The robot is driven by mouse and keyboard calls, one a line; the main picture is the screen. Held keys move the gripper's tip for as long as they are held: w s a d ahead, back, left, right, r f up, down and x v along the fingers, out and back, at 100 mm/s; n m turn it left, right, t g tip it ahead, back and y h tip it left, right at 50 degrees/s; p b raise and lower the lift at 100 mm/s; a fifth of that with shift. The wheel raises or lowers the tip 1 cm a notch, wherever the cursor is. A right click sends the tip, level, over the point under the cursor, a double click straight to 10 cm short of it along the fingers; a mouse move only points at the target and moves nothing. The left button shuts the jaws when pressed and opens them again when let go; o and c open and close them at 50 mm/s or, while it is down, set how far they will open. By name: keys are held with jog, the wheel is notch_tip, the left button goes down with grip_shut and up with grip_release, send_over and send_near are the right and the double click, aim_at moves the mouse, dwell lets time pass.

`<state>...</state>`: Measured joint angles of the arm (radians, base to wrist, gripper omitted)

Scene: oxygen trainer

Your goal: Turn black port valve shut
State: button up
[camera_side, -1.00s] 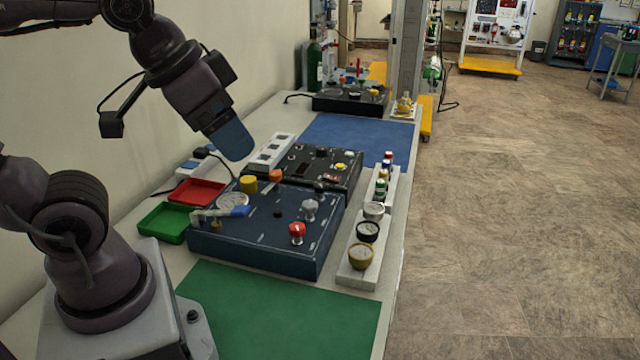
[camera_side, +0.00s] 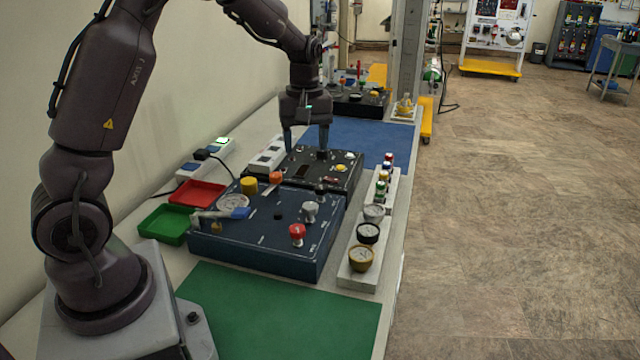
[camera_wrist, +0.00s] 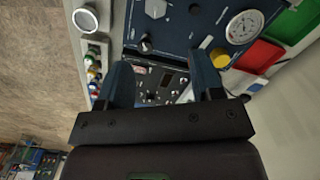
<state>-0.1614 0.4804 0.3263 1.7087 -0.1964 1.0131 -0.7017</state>
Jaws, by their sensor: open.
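A dark blue panel (camera_side: 262,240) stands on the bench with several knobs on it. A small black knob (camera_side: 320,188) sits near its far right corner; it also shows in the wrist view (camera_wrist: 146,44). I cannot tell for certain that this is the black port valve, nor read its turn position. My gripper (camera_side: 306,148) points down over the black panel (camera_side: 345,182) behind the blue one, fingers apart and nothing between them. In the wrist view my gripper (camera_wrist: 160,66) has the black panel between its fingers, and the black knob lies just beyond the left finger.
The blue panel also carries a red knob (camera_side: 297,231), a grey knob (camera_side: 310,208), a yellow knob (camera_side: 248,184), a dial gauge (camera_side: 232,201) and a blue lever (camera_side: 238,212). Red (camera_side: 197,193) and green (camera_side: 163,224) trays lie left. A gauge rail (camera_side: 352,272) stands right. The green mat (camera_side: 280,318) is clear.

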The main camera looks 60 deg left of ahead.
aim_at(320, 186)
jog(key=w+a+f+n, duration=0.2)
jog(key=w+a+n, duration=0.35)
jog(key=n, duration=0.35)
jog(key=shift+n, duration=0.3)
jog(key=f, duration=1.2)
jog(key=shift+w+d+f, duration=0.15)
jog(key=shift+d+f, duration=0.05)
jog(key=shift+d, duration=0.15)
jog(key=c, duration=0.9)
